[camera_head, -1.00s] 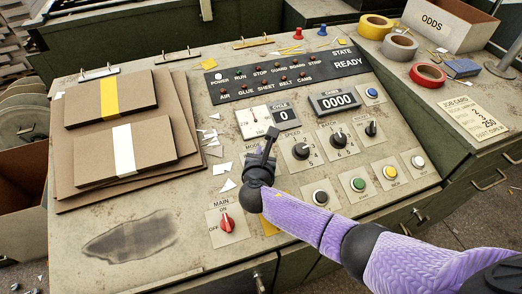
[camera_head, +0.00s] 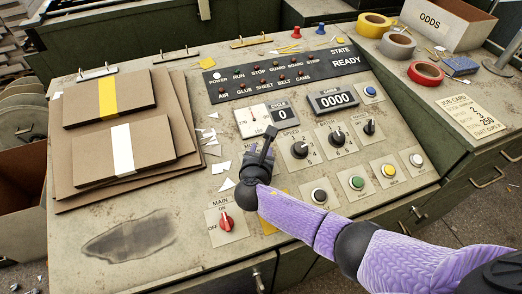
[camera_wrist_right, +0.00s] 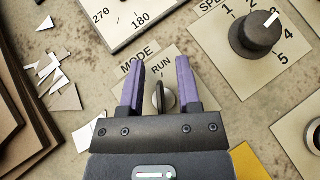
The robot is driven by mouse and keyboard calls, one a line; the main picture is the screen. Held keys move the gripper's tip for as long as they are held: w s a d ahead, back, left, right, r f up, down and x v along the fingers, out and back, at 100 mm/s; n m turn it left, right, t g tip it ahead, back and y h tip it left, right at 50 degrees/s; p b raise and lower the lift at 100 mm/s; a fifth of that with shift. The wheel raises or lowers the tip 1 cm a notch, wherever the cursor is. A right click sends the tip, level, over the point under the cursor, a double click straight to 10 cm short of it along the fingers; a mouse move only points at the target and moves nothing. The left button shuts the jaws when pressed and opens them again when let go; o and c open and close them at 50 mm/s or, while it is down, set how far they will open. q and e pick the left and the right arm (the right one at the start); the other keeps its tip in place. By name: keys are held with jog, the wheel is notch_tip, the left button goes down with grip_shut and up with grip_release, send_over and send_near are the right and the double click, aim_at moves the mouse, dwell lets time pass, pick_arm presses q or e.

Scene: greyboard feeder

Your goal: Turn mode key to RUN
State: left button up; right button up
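The mode key (camera_wrist_right: 160,96) shows in the right wrist view as a small silver key on the plate marked MODE (camera_wrist_right: 130,66). The RUN label lies just above the key there; I cannot tell which mark the key points to. My right gripper (camera_wrist_right: 158,80) has its two purple fingers apart, one on each side of the key, with gaps visible between. In the head view my right gripper (camera_head: 268,140) is over the panel below the dial gauge and hides the mode key. My left gripper is not in view.
The speed knob (camera_head: 299,149) is right of my gripper, and the red main switch (camera_head: 226,222) is below left. Cardboard sheets (camera_head: 120,140) lie at left. Paper scraps (camera_head: 222,168) lie beside my gripper. Push buttons (camera_head: 357,183) line the lower right.

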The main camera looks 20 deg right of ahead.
jog(key=shift+s+a+r+p, duration=0.15)
jog(key=shift+s+r+p, duration=0.05)
jog(key=shift+s+p, duration=0.1)
jog(key=p+v, duration=0.4)
jog(key=v, duration=0.5)
jog(key=shift+r, duration=0.1)
